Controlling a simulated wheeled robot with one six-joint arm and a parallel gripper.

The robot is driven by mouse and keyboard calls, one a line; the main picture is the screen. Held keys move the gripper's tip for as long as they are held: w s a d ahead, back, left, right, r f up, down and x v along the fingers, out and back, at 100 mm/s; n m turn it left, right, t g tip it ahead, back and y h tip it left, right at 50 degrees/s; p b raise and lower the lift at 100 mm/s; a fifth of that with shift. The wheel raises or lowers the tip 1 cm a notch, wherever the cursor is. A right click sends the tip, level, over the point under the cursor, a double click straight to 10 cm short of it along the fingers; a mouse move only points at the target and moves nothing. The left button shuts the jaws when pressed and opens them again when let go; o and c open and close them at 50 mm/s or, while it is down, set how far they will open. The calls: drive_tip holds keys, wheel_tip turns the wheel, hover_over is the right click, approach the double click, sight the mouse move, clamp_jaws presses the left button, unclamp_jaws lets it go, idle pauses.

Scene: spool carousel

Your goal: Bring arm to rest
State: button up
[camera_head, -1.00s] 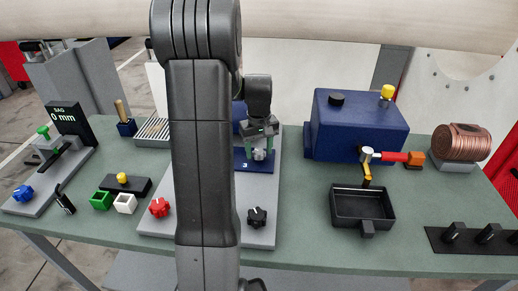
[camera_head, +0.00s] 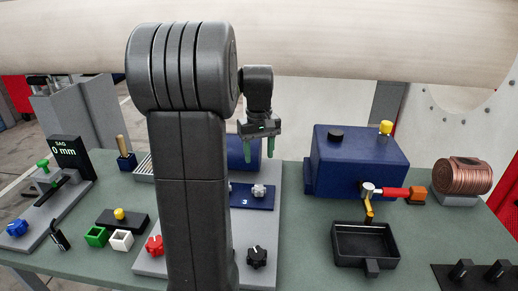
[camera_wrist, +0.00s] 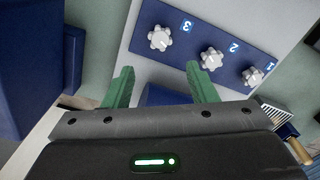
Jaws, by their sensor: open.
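My gripper (camera_head: 260,150) is open and empty, its green fingers pointing down above the blue panel (camera_head: 247,202) on the grey base plate. In the wrist view the gripper (camera_wrist: 160,85) shows both green fingers apart with nothing between them. The blue panel (camera_wrist: 205,48) there carries white knobs: one by the number 3 (camera_wrist: 160,38), one by 2 (camera_wrist: 211,58) and one by 1 (camera_wrist: 252,76). In the head view the white knob (camera_head: 258,191) beside the 3 is clear of the fingers. My arm hides the middle of the base plate.
A blue box (camera_head: 350,165) with black and yellow knobs stands right of my gripper. Before it are a red-handled valve (camera_head: 392,192) and a black tray (camera_head: 365,242). A copper spool (camera_head: 463,175) is at far right. A large pale roll (camera_head: 320,50) spans the back.

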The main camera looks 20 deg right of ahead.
sight(259, 188)
drive_tip(key=shift+r, duration=0.7)
drive_tip(key=shift+f, duration=0.1)
wheel_tip(259, 188, down, 14)
drive_tip(key=shift+r+p, duration=0.15)
drive_tip(key=shift+p, duration=0.2)
idle(0.4)
